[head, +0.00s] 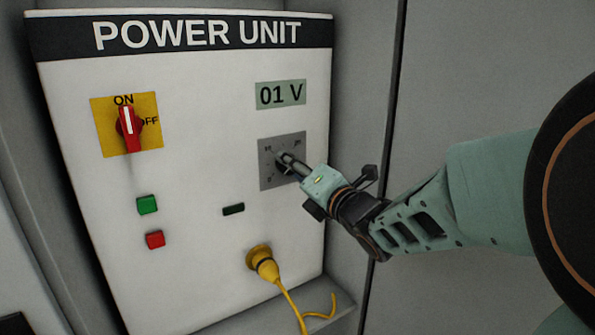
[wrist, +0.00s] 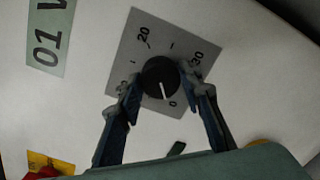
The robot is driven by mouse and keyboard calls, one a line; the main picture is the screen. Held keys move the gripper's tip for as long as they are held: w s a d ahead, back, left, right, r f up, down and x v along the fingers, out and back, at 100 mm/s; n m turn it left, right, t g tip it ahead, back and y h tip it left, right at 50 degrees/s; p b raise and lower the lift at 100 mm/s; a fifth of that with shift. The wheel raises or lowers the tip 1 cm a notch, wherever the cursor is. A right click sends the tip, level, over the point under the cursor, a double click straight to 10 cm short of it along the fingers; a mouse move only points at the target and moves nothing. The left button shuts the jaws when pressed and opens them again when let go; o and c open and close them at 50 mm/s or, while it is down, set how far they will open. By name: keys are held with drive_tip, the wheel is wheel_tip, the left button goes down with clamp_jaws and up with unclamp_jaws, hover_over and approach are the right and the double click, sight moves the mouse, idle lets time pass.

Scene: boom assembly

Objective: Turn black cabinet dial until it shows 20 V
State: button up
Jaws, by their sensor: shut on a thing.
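The black dial (wrist: 160,78) sits on a grey scale plate (wrist: 138,35) on the white power unit. In the wrist view its white pointer line points close to the 0 mark. My gripper (wrist: 157,84) is shut on the dial, one finger on each side of it. In the head view the gripper (head: 288,163) covers most of the dial, and the grey plate (head: 267,178) shows around it. The display (head: 280,94) above the plate reads 01 V; it also shows sideways in the wrist view (wrist: 48,42).
A red rotary switch (head: 128,128) on a yellow plate stands at ON on the left. Green (head: 147,205) and red (head: 155,240) buttons are below it. A yellow plug (head: 263,264) with its cable sits below the dial. A grey wall lies to the right.

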drive_tip(key=shift+w+d+r+m+g+y+p, duration=0.15)
drive_tip(key=shift+m+p, duration=1.1)
drive_tip(key=shift+m, duration=4.3)
drive_tip(key=shift+s+a+f+m+g+y+p, duration=0.15)
drive_tip(key=shift+m+p, duration=1.1)
drive_tip(key=shift+m, duration=4.35)
drive_tip(key=shift+w+d+r+m+y+p, duration=0.15)
drive_tip(key=shift+m+p, duration=1.1)
drive_tip(key=shift+m, duration=4.3)
drive_tip(key=o, duration=1.2)
drive_tip(key=shift+c, duration=0.2)
